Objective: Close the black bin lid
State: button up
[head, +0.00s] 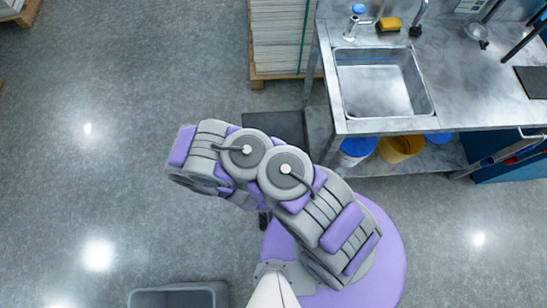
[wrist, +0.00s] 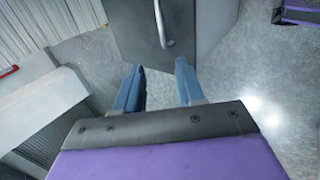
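In the wrist view, a dark grey panel (wrist: 132,42) with a pale curved handle (wrist: 160,22) stands at top centre, just ahead of my gripper. It looks like the bin lid, but I cannot tell for sure. My gripper (wrist: 158,84) has two blue fingers set apart with nothing between them. The fingers appear short of the panel. In the head view, a dark flat square (head: 275,126) shows left of the sink bench, partly covered by my arm; it may be the same bin. My gripper is not clear in the head view.
A metal bench with a sink (head: 382,82) is at upper right, with blue and yellow buckets (head: 400,148) below. A stack of sheets (head: 279,35) on a pallet stands at the top. A grey open container (head: 180,296) is at the bottom.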

jog(key=w+d+r+m+g+h+p, duration=0.1)
jog(key=d+r+m+g, duration=0.15)
jog(key=r+m, duration=0.85)
jog(key=w+d+r+m+g+p, duration=0.1)
jog(key=r+m+g, duration=0.25)
jog(key=r, duration=1.65)
jog(key=s+d+r+m+g, duration=0.1)
jog(key=s+d+r, duration=0.2)
jog(key=s+r, duration=0.3)
jog(key=s+d+r+m+g, duration=0.1)
jog(key=s+d+r, duration=0.2)
jog(key=s+r, duration=0.3)
jog(key=s+d+r+m+g+y, duration=0.1)
jog(key=s+d+r, duration=0.2)
jog(key=s+r, duration=0.4)
notch_tip(320, 180, up, 2)
jog(key=shift+d+r+m, duration=0.1)
jog(key=shift+d+m, duration=0.1)
jog(key=shift+m, duration=0.15)
